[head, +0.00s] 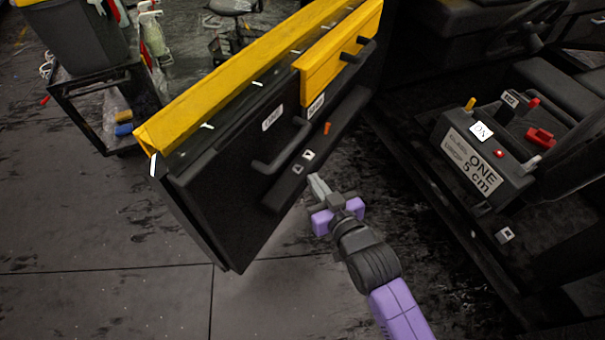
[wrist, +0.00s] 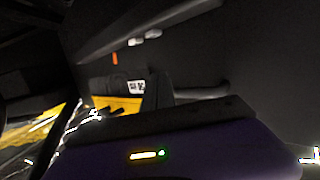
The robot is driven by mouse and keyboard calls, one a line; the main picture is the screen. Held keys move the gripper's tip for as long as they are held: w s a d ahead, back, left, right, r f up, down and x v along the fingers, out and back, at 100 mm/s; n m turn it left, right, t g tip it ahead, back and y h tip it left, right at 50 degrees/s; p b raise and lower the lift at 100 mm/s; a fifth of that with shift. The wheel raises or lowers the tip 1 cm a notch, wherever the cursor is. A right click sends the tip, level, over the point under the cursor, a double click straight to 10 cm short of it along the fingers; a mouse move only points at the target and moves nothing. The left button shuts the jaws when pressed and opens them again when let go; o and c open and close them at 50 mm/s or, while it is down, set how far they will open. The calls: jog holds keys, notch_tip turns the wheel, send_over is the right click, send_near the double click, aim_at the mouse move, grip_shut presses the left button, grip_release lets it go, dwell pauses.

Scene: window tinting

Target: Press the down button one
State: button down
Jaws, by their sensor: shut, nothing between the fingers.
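Two small window buttons sit on the dark armrest of the car door: a whiter one (head: 308,155) and a greyer one (head: 298,169) nearer the armrest's lower end. Both show pale in the wrist view, one (wrist: 152,34) right of the other (wrist: 134,42). Their markings are too small for me to tell which is down. The door (head: 215,205) has a yellow top section. My gripper (head: 314,180) is shut and empty, its tips close below and right of the greyer button. Contact is not visible. In the wrist view, dark finger shapes (wrist: 155,88) show below the buttons.
A black pull handle (head: 280,155) juts out left of the buttons. An orange switch (head: 327,128) stands above them. A cart (head: 100,85) stands at back left.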

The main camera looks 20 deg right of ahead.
dwell(0.3)
send_over(300, 177)
jog(key=shift+s+f, duration=0.2)
jog(key=shift+f, duration=0.9)
jog(key=shift+w+f, duration=0.2)
jog(key=shift+f, duration=1.9)
